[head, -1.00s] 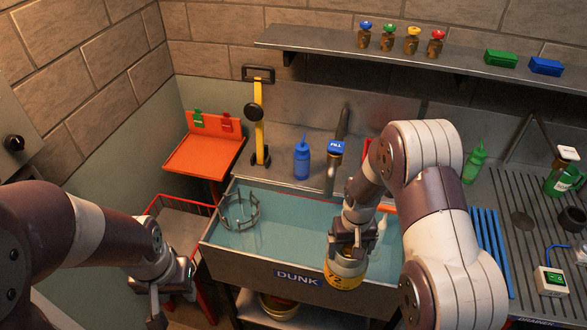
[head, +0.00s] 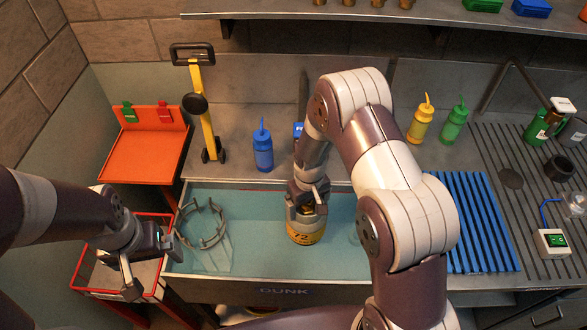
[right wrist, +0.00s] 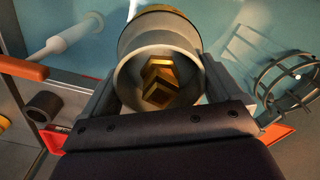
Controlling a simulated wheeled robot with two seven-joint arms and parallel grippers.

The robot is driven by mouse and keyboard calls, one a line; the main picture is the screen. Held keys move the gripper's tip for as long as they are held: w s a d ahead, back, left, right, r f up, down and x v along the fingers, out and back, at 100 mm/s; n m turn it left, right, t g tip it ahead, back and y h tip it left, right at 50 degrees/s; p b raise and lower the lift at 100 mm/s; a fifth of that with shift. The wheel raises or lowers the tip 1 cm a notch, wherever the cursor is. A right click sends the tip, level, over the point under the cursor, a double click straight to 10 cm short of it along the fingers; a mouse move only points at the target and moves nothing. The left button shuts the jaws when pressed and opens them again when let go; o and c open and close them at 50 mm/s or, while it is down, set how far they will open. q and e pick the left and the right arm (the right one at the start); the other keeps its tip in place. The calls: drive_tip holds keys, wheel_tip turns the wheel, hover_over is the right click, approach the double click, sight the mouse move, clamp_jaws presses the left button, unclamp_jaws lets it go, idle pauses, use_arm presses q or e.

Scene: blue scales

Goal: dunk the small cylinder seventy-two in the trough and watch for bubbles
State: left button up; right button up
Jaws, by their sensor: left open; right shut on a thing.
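The small cylinder (head: 305,236), with a yellow band marked 72 and a grey collar, hangs upright over the middle of the trough (head: 225,291). My right gripper (head: 307,197) is shut on its collar. In the right wrist view, the gripper (right wrist: 160,98) grips both sides of the collar (right wrist: 128,80), with a brass valve (right wrist: 159,80) inside. I cannot tell whether the cylinder's bottom touches the blue-green water (head: 262,215). No bubbles are visible. My left gripper (head: 150,262) is open and empty, left of the trough above a red-rimmed cart.
A round wire cage (head: 203,223) sits in the trough's left part. A blue bottle (head: 263,148) and a yellow-handled upright tool (head: 204,105) stand behind. An orange tray (head: 143,157) is back left; blue slats (head: 470,222) lie right. My right arm hides part of the trough.

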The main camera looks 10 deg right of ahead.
drive_tip(key=a+r+n+p, duration=0.1)
drive_tip(key=a+r+n, duration=0.2)
drive_tip(key=r, duration=0.8)
drive_tip(key=shift+s+a+r+n+p, duration=0.15)
drive_tip(key=shift+a+r+n+p, duration=0.25)
drive_tip(key=shift+n, duration=0.3)
drive_tip(key=b, duration=0.3)
hover_over(294, 236)
drive_tip(key=w, duration=0.3)
drive_tip(key=shift+d+f, duration=0.15)
drive_tip(key=shift+f, duration=1.25)
drive_tip(key=shift+d+f, duration=0.15)
drive_tip(key=shift+f, duration=1.25)
drive_tip(key=shift+s+f+b, duration=0.1)
drive_tip(key=shift+f+b, duration=7.25)
drive_tip(key=shift+f, duration=3.75)
